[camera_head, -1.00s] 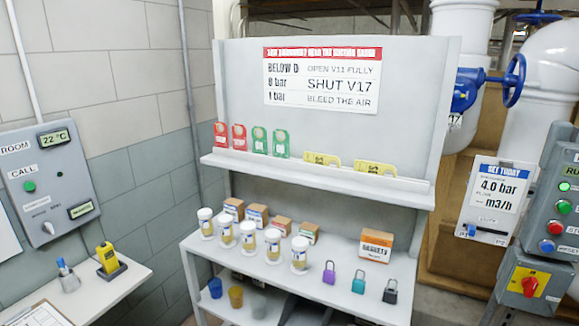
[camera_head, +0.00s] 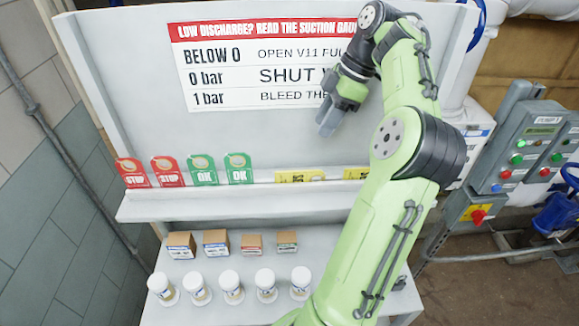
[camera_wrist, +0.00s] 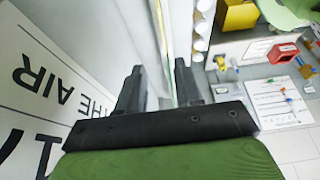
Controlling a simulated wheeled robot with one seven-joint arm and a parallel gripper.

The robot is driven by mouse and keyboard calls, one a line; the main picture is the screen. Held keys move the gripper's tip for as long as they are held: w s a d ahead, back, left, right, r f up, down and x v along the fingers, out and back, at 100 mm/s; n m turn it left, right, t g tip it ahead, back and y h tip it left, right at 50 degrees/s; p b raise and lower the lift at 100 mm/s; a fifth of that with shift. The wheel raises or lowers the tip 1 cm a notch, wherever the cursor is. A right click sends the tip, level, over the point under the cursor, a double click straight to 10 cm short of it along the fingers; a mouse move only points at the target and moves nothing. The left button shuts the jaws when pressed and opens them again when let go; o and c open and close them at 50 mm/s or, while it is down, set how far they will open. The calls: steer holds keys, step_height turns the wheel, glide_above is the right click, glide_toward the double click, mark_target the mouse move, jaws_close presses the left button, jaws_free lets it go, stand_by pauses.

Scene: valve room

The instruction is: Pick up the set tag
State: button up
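My gripper (camera_head: 327,130) is above the yellow tags, in front of the sign and apart from the shelf. In the wrist view my gripper (camera_wrist: 160,88) shows both fingers apart with nothing held between them.
The upper shelf (camera_head: 250,203) has a low front lip. A sign (camera_head: 240,75) is on the back panel. Below are small boxes (camera_head: 217,242) and white-capped jars (camera_head: 231,284). Control boxes (camera_head: 515,150) with buttons stand at the right.

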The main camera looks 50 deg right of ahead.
mark_target(300, 171)
steer(key=b+x, duration=0.1)
steer(key=x, duration=0.3)
steer(key=b+x, duration=0.1)
steer(key=x, duration=0.4)
steer(key=b+x, duration=0.1)
steer(key=x, duration=0.4)
steer(key=shift+s+a+f, duration=0.15)
steer(key=shift+s+f, duration=0.05)
steer(key=shift+f, duration=0.1)
jaws_close()
